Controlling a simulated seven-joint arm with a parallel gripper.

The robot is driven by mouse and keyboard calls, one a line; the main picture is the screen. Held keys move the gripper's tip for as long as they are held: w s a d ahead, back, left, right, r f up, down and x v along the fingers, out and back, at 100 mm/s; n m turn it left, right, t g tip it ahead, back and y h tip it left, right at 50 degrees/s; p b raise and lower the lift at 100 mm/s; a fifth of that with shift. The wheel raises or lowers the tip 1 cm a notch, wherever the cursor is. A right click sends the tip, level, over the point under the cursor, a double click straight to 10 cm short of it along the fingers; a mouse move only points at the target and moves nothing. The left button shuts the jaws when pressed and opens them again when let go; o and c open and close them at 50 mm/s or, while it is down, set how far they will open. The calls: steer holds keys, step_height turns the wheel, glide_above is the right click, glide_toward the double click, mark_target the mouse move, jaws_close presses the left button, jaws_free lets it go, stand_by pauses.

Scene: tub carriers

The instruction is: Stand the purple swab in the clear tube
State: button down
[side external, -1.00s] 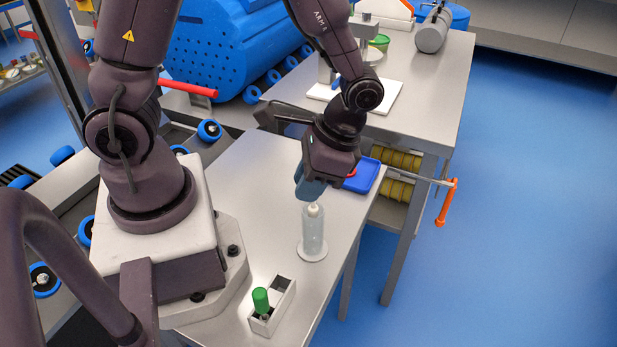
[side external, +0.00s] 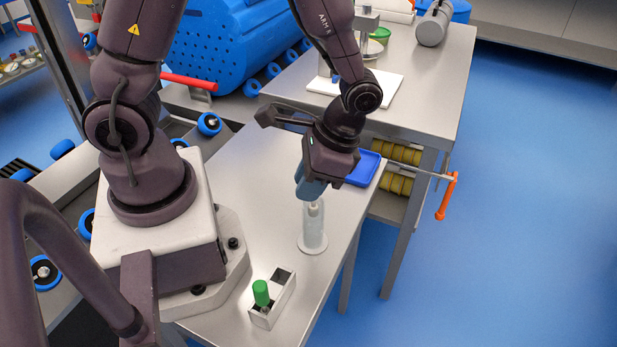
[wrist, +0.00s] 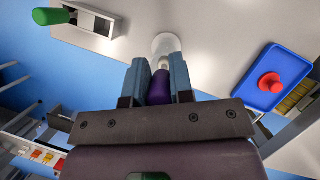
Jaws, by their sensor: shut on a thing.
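My gripper (side external: 311,190) is shut on the purple swab (wrist: 159,86), whose purple handle shows between the two blue-grey fingers in the wrist view. The swab points down, its pale tip (side external: 314,208) at the top of the clear tube. The tip looks to be just inside the mouth, though the fingers partly hide this. The clear tube (side external: 313,232) stands upright on a round pale base on the grey table; it also shows beyond the fingers in the wrist view (wrist: 166,43). In the side view the fingers hide the handle.
A grey two-slot holder (side external: 265,315) stands at the table's near end, with a green-handled swab (side external: 261,292) in one slot and the other slot empty. A blue tray (side external: 364,169) lies behind my gripper, with a red object (wrist: 270,82) in it. The table left of the tube is clear.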

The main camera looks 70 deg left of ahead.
steer(key=shift+f, duration=0.8)
stand_by(0.4)
steer(key=shift+c, duration=1.8)
jaws_free()
steer(key=shift+r, duration=4)
